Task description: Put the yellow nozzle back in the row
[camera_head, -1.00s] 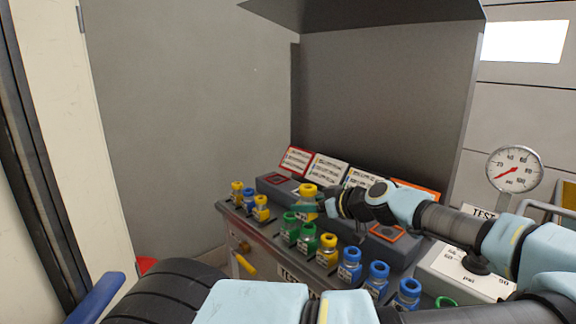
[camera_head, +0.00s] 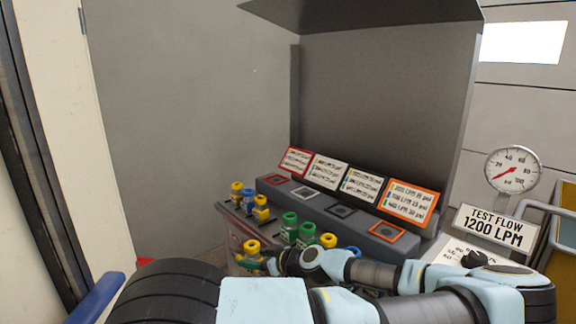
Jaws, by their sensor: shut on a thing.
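My gripper (camera_head: 267,262) is shut on a yellow nozzle (camera_head: 252,247) near the front edge of the shelf, left of the green nozzles. The held nozzle looks about upright; its lower part is hard to make out, and I cannot tell whether it touches the shelf. The row runs along the shelf: a yellow nozzle (camera_head: 237,189), a blue one (camera_head: 249,196), another yellow one (camera_head: 261,208), then two green ones (camera_head: 290,226) (camera_head: 307,232), a yellow one (camera_head: 328,241) and a blue one (camera_head: 353,252). My arm hides the right end of the row.
Behind the row is a grey raised block with framed square spots (camera_head: 388,232) and several label cards (camera_head: 408,203). A gauge (camera_head: 513,170) and a "TEST FLOW 1200 LPM" sign (camera_head: 493,229) stand at the right. Grey panels enclose the back and left.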

